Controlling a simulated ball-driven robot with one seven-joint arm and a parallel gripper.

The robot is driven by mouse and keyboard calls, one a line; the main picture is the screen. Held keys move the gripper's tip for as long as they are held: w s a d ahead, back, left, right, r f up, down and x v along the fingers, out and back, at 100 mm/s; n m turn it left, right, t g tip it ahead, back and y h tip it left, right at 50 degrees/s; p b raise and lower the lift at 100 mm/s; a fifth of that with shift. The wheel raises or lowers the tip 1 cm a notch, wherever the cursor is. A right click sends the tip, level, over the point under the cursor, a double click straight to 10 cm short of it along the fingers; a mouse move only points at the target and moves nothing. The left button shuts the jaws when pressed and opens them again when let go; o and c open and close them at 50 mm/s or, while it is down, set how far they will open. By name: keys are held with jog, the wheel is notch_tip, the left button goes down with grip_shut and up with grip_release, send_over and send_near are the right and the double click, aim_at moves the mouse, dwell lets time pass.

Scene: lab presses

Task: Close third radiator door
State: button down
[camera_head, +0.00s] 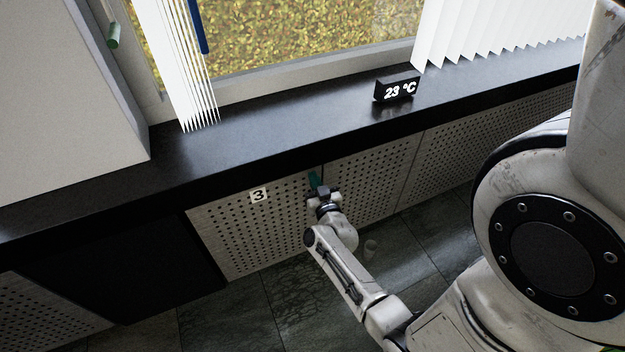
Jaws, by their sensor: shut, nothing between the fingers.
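The third radiator door (246,222) is a pale perforated panel under the dark sill, marked with a white "3" label (258,195). It looks about flush with the panel to its right, though a small gap is hard to judge. My gripper (316,186) is at the door's upper right edge, close to a small green piece that may be a handle or a fingertip. It is shut and holds nothing. My wrist hides part of the door's right edge, and I cannot tell whether the gripper touches the door.
Left of the door is a dark recess (120,262), then another perforated panel (50,312). More perforated panels (375,180) run to the right. A black "23 °C" display (397,88) stands on the sill (290,118). The tiled floor (235,315) ahead is mostly clear.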

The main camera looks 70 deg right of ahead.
jog(key=s+v, duration=0.1)
jog(key=v, duration=1)
jog(key=shift+d+p, duration=0.35)
jog(key=shift+p, duration=0.05)
jog(key=shift+w, duration=0.1)
jog(key=w+a+r+n+y+p, duration=0.2)
jog(key=w+a+n+y, duration=0.2)
jog(key=w+a+y, duration=0.3)
jog(key=w+a+r+n+y+p, duration=0.1)
jog(key=w+a+n+y, duration=0.4)
jog(key=a, duration=0.5)
jog(key=s+a+r+n+g+y+p, duration=0.1)
jog(key=s+a+r+g, duration=0.3)
jog(key=s, duration=0.2)
jog(key=s+a+r+n+g+y+p, duration=0.1)
jog(key=s+a+r+g, duration=0.3)
jog(key=s, duration=0.3)
jog(key=shift+s+g+y+p, duration=0.2)
jog(key=shift+g+y+p, duration=0.2)
jog(key=shift+g, duration=0.1)
